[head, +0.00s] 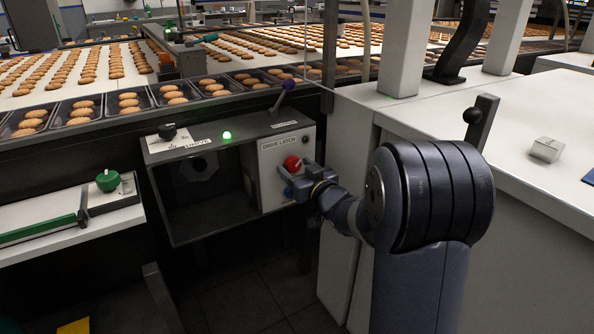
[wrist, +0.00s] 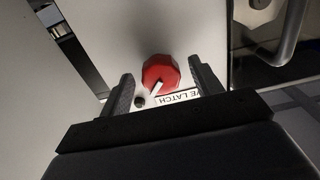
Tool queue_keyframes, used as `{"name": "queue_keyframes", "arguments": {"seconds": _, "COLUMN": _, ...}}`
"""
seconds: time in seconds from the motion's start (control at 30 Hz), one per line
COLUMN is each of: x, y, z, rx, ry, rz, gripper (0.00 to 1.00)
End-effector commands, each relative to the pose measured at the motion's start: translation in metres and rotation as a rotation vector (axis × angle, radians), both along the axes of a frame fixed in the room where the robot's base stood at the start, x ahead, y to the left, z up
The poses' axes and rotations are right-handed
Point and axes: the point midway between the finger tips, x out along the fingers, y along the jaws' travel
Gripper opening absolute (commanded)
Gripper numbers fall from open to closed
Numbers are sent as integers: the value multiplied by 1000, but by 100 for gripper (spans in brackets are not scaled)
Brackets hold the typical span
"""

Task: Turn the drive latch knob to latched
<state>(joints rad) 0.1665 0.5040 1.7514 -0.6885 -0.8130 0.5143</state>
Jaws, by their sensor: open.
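The drive latch knob (head: 292,163) is red with a white pointer mark, on the light panel under the "DRIVE LATCH" label (head: 279,142). In the wrist view the red knob (wrist: 160,74) sits between the two fingers of my gripper (wrist: 163,85), with a gap on each side. My gripper (head: 296,174) is open at the panel and partly covers it in the head view. The white pointer slants down and left in the wrist view, near a small dark round spot (wrist: 139,101). The label (wrist: 181,96) is partly hidden by my gripper.
A white counter (head: 560,175) stands right of my arm.

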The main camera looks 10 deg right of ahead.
Motion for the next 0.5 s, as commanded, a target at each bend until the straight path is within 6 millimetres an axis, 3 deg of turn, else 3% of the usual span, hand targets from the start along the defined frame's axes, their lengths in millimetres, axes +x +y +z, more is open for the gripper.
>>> {"name": "queue_keyframes", "arguments": {"seconds": 0.27, "x": 2, "y": 1, "z": 0, "rx": 0, "ry": 0, "rz": -1, "gripper": 61}}
{"name": "queue_keyframes", "arguments": {"seconds": 0.5, "x": 2, "y": 1, "z": 0, "rx": 0, "ry": 0, "rz": 0, "gripper": 43}}
